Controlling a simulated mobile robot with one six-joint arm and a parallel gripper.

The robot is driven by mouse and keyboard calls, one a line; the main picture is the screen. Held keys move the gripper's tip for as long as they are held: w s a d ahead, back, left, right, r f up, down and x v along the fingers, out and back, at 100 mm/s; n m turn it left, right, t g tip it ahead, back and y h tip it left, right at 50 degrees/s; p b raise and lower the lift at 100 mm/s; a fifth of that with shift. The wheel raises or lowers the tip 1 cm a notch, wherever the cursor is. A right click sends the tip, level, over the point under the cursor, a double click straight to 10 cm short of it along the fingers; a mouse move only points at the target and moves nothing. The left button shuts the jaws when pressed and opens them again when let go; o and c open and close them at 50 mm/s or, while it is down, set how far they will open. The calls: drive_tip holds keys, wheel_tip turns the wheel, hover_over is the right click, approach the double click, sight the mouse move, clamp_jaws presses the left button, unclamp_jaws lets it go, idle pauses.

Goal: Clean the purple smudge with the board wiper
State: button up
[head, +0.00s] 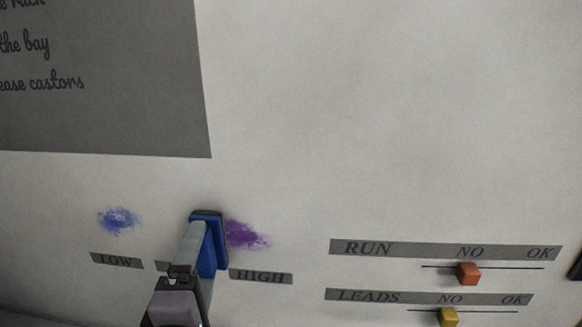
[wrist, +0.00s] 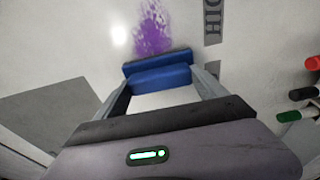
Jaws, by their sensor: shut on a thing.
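The purple smudge (head: 246,235) is on the white board, just right of the blue board wiper (head: 212,255) in the head view. In the wrist view the smudge (wrist: 153,32) lies just beyond the wiper (wrist: 160,76). My gripper (head: 196,243) is shut on the wiper, with a finger on each side of it in the wrist view (wrist: 164,88). The wiper is at the board, at the smudge's left edge in the head view. I cannot tell whether its face touches the board. Part of the smudge may be hidden behind the wiper.
A blue smudge (head: 118,220) is left of the wiper, above the LOW label (head: 116,261). The HIGH label (head: 262,276) is below the purple smudge. An orange slider (head: 468,273) and a yellow slider (head: 448,317) are at the right. Markers (wrist: 303,93) show at the wrist view's right edge.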

drive_tip(key=shift+w, duration=0.45)
drive_tip(key=d+b, duration=0.2)
drive_tip(key=d, duration=0.1)
drive_tip(key=shift+s+d+b, duration=0.15)
drive_tip(key=shift+d+b, duration=0.05)
drive_tip(key=shift+b, duration=0.1)
drive_tip(key=shift+d+b, duration=1.8)
drive_tip(key=shift+d, duration=1.9)
drive_tip(key=shift+a+b, duration=0.35)
drive_tip(key=shift+b, duration=0.35)
drive_tip(key=shift+w+a+b, duration=0.2)
drive_tip(key=shift+a+b, duration=1.9)
drive_tip(key=shift+a, duration=3)
drive_tip(key=shift+d+r, duration=0.15)
drive_tip(key=shift+r, duration=0.1)
drive_tip(key=shift+s+d+b, duration=0.2)
drive_tip(key=shift+d+b, duration=2.7)
drive_tip(key=shift+d, duration=2.3)
drive_tip(key=shift+a+b, duration=0.1)
drive_tip(key=shift+b, duration=0.2)
